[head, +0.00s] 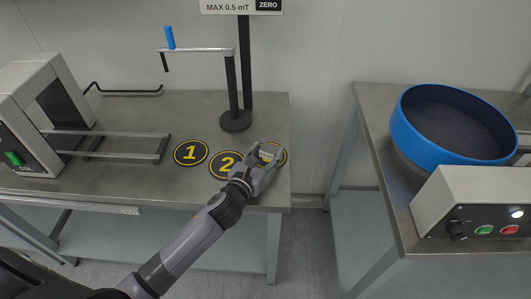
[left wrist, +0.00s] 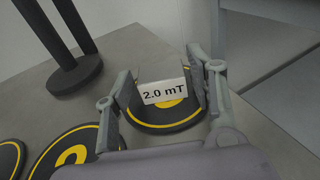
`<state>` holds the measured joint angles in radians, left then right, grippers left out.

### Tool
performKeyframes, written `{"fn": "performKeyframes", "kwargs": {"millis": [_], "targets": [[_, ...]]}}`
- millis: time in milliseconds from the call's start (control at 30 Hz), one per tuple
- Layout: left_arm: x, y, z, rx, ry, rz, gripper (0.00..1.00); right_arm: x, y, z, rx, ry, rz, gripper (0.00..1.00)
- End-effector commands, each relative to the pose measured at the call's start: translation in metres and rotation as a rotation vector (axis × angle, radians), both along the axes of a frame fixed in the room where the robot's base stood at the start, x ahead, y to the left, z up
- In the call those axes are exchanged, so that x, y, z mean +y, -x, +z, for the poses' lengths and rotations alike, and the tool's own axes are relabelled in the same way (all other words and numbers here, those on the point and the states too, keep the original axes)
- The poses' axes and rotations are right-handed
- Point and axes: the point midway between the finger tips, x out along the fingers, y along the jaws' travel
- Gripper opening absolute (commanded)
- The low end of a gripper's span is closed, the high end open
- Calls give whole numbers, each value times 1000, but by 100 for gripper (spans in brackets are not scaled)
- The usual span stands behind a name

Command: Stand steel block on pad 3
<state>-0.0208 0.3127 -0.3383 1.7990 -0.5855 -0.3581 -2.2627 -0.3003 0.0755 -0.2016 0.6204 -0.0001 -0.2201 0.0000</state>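The steel block (left wrist: 163,92) shows a white label reading "2.0 mT" in the left wrist view. It is over pad 3 (left wrist: 170,126), a black disc with a yellow ring whose number is mostly hidden by the block. My left gripper (head: 268,156) is at pad 3 (head: 281,158), and its two fingers flank the block. I cannot tell whether the fingers press on the block or stand slightly apart from it. Whether its base rests on the pad is also unclear. My right gripper is not in view.
Pad 1 (head: 190,152) and pad 2 (head: 224,164) lie left of pad 3. A black post with a round base (head: 235,121) stands behind them. A grey machine with rails (head: 40,115) is at left. A second table holds a blue bowl (head: 420,145) and control box (head: 475,205).

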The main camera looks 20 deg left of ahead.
Motion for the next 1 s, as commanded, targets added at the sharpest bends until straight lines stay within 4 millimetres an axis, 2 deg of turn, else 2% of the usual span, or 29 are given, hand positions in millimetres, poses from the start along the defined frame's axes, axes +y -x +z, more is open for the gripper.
{"fn": "performKeyframes", "kwargs": {"millis": [33,100,300,433,567,633,1000], "targets": [[-1,5,-18,34,-2,0,56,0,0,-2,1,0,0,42],[-2,5,-18,35,-1,0,61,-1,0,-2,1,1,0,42],[-2,5,-19,35,0,1,61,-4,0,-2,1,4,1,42],[-2,5,-16,35,1,1,61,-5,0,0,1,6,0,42],[-2,5,0,35,3,1,61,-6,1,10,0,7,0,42],[0,20,-5,37,-1,0,61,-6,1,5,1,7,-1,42],[10,97,13,24,0,0,61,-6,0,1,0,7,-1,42]]}}
